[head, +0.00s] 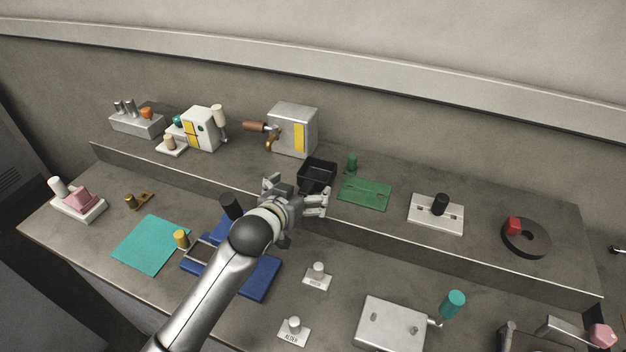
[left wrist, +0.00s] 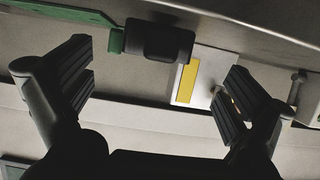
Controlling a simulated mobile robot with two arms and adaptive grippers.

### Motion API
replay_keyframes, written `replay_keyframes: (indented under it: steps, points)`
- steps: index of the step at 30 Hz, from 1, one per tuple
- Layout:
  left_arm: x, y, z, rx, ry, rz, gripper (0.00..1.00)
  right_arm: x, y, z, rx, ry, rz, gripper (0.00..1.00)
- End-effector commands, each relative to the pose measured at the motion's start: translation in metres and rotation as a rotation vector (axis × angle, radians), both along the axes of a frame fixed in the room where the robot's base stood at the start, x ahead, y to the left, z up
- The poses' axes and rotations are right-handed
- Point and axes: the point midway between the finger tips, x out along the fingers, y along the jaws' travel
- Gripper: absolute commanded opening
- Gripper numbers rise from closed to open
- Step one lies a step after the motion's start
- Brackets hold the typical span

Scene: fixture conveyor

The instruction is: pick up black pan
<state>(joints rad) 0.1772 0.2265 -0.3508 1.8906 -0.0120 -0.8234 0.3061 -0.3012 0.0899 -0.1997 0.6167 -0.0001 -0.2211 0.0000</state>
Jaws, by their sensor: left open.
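The black pan (head: 318,174) is a small open-topped box shape on the raised back shelf, between the grey box and the green plate. In the left wrist view the pan (left wrist: 158,40) shows ahead, between and beyond the two fingers. My left gripper (head: 298,187) is open and empty, at the shelf's front edge just in front of the pan. Its fingers are spread apart, and I see no contact with the pan. The gripper hides a little of the pan's near side in the head view. My right gripper is not in view.
A grey box (head: 293,131) with a yellow panel and brown handle stands left of the pan. A green plate (head: 365,194) with a green peg lies close on the right. A blue fixture (head: 262,277) lies below my arm. The shelf's front edge (head: 400,250) forms a step.

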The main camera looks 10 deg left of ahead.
Motion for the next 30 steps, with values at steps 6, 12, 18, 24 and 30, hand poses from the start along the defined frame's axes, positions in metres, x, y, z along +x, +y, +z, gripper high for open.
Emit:
replay_keyframes:
  steps: [6, 12, 18, 24, 30]
  points:
    - [0.023, -0.006, -0.010, 0.000, 0.001, 0.000, 1.00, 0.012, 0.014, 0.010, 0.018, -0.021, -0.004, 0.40]
    - [0.036, -0.008, -0.017, 0.000, 0.001, 0.000, 1.00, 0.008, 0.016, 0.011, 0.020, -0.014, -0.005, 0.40]
    - [0.037, -0.009, -0.018, 0.000, 0.000, -0.001, 1.00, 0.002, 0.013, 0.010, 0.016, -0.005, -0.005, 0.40]
    - [0.037, -0.009, -0.018, 0.000, 0.000, -0.001, 0.85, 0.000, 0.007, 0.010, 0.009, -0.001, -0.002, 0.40]
    - [0.037, -0.009, -0.018, 0.000, 0.001, -0.001, 0.59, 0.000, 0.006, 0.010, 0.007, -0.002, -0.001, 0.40]
